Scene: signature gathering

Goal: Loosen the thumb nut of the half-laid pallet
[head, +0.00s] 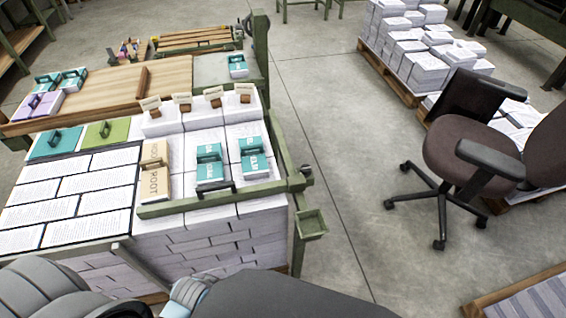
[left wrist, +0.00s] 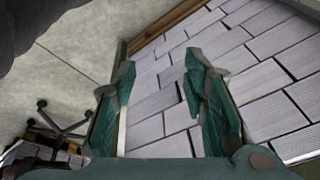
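The half-laid pallet (head: 205,248) is a block of stacked white paper bundles, its top edged by a green metal bar (head: 220,199). A small dark knob, which looks like the thumb nut (head: 306,172), sits at the bar's right end, above a small green tray (head: 312,222). My left gripper (left wrist: 158,88) shows in the left wrist view with its two green fingers apart and nothing between them. Behind the fingers are paper bundles (left wrist: 160,105); the knob cannot be made out there. My right gripper is not in view.
Teal blocks (head: 209,163) and a tan block (head: 155,170) stand on the bundles. An office chair (head: 470,150) stands to the right, with paper-loaded pallets (head: 420,60) behind it. The floor (head: 350,150) between the chair and the half-laid pallet is clear.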

